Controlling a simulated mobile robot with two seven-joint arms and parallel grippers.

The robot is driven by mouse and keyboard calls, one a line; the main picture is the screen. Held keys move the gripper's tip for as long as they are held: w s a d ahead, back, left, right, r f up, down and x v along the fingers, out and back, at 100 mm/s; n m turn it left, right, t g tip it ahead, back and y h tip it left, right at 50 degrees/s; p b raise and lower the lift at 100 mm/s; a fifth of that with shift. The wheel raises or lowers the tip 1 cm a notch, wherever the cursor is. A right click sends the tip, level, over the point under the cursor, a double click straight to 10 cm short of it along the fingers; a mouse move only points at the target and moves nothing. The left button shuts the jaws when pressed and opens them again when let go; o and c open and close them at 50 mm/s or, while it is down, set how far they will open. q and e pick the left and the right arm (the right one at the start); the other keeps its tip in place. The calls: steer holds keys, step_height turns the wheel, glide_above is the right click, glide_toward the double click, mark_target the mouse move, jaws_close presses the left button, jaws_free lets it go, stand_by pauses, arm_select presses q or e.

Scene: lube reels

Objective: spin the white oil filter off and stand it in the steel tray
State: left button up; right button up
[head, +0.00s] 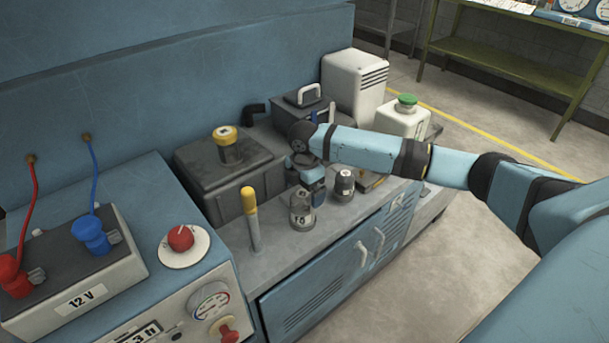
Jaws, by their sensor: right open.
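My right arm comes in from the right, and its gripper (311,183) points down at the front of the grey bench top. It is open, just above a small grey cylinder (302,217) with a pale numbered label; whether they touch I cannot tell. A darker grey labelled cylinder (344,186) stands to its right. I cannot make out a white oil filter for certain; my arm hides part of the bench behind it. No steel tray is clearly seen. My left gripper is not in view.
A yellow-handled upright lever (251,217) stands left of the gripper. A dark housing with a yellow cap (228,145) is behind. A white green-capped container (402,119) and white vented box (355,84) stand right. A 12 V battery (80,270) is at left.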

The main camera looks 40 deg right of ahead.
mark_target(303, 214)
steer(key=shift+f, duration=1.9)
steer(key=c, duration=1.1)
steer(key=shift+r+n+p, duration=0.3)
steer(key=shift+n+p, duration=0.45)
steer(key=shift+n, duration=0.35)
steer(key=shift+c, duration=0.2)
steer(key=shift+w+f+n+p, duration=0.15)
steer(key=shift+n+p, duration=0.25)
steer(key=shift+n, duration=0.8)
steer(key=shift+f+n, duration=0.15)
steer(key=shift+n, duration=0.15)
steer(key=shift+a, duration=0.1)
